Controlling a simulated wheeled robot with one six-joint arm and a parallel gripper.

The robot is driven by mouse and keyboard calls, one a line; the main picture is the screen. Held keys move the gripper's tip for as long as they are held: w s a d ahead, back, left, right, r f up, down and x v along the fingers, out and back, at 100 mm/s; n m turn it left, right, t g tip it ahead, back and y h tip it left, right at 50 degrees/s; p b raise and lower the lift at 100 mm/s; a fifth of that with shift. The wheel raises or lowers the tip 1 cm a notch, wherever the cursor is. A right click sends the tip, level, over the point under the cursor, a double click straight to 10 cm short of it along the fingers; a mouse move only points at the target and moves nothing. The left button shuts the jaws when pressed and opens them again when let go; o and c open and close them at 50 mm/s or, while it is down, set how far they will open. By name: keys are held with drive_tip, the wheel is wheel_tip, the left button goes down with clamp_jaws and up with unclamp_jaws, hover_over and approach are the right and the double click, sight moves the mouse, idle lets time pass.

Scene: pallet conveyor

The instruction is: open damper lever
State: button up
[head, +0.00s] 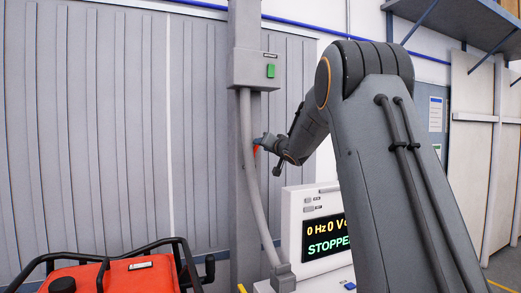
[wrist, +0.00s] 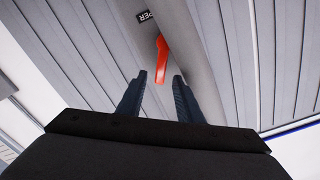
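The red damper lever (wrist: 161,60) is on a grey surface in the wrist view, next to a dark label ending in "PER" (wrist: 144,16). Its free end points toward my gripper (wrist: 159,78). The two dark fingers stand apart, one on each side of the lever's end in the picture, with gaps on both sides. I cannot tell whether the end is between the fingers or just beyond them. In the head view only a small red bit of the lever (head: 256,150) shows beside my gripper (head: 259,141), near the grey post; the rest is hidden.
A grey post (head: 245,185) carries a box with a green button (head: 271,71), and a grey conduit (head: 256,190) runs down from the box. A white cabinet (head: 293,215) reads "0 Hz 0 V" and "STOPPE". A red machine with black rails (head: 125,272) stands lower left.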

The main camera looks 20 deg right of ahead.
drive_tip(key=shift+s+d+b, duration=0.1)
drive_tip(key=shift+s+b, duration=0.5)
drive_tip(key=shift+s, duration=1.45)
drive_tip(key=shift+f, duration=0.1)
